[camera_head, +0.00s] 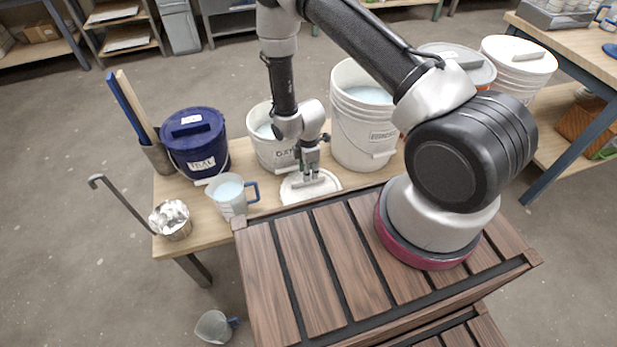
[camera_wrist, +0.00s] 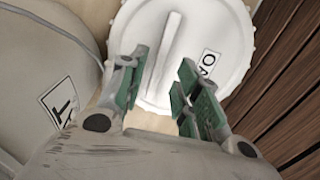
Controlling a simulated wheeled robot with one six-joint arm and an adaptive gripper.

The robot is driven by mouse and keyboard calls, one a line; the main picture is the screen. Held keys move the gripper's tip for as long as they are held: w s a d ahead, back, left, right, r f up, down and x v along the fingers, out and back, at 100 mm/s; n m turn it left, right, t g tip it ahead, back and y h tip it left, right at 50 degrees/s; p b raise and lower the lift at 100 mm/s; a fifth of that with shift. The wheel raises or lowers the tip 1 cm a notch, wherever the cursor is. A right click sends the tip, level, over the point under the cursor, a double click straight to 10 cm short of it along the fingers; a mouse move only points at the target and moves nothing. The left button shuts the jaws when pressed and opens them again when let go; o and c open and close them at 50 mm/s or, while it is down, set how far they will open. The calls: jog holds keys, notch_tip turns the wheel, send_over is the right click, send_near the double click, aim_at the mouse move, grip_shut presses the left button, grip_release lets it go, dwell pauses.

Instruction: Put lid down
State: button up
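The white round lid (camera_head: 327,182) appears to lie flat on the wooden table, in front of the open buckets. It also fills the top of the wrist view (camera_wrist: 225,30), with a raised bar handle (camera_wrist: 168,45) and a small label (camera_wrist: 208,63). My gripper (camera_head: 308,179) is low over the lid. In the wrist view its green-padded fingers (camera_wrist: 163,90) stand apart on either side of the handle's line, with a gap visible around it. An open white bucket (camera_head: 262,150) with pale blue contents and a dark-lettered label stands behind the lid.
A larger open white bucket (camera_head: 362,143) stands at the right and a lidded blue bucket (camera_head: 197,150) at the left. A jug (camera_head: 229,197) and a metal cup (camera_head: 172,222) with a ladle stand at the front left. A brown slatted surface (camera_head: 320,260) borders the table.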

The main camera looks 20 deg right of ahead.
jog(key=d+r+m+t, duration=0.1)
jog(key=d+r+m, duration=0.15)
jog(key=r, duration=1.05)
jog(key=d+r+m, duration=0.2)
jog(key=r+m, duration=0.1)
jog(key=r, duration=1)
jog(key=d+r+m+t, duration=0.1)
jog(key=d+r+m, duration=0.2)
jog(key=r, duration=1)
jog(key=s+d+r+m+t, duration=0.1)
jog(key=s+d+r+m, duration=0.2)
jog(key=s+r, duration=0.6)
jog(key=s+d+r+m+t, duration=0.1)
jog(key=s+d+r+m, duration=0.3)
jog(key=s+r, duration=0.5)
jog(key=s+m, duration=0.2)
jog(key=s, duration=0.2)
jog(key=shift+s+d, duration=0.2)
jog(key=shift+s, duration=0.05)
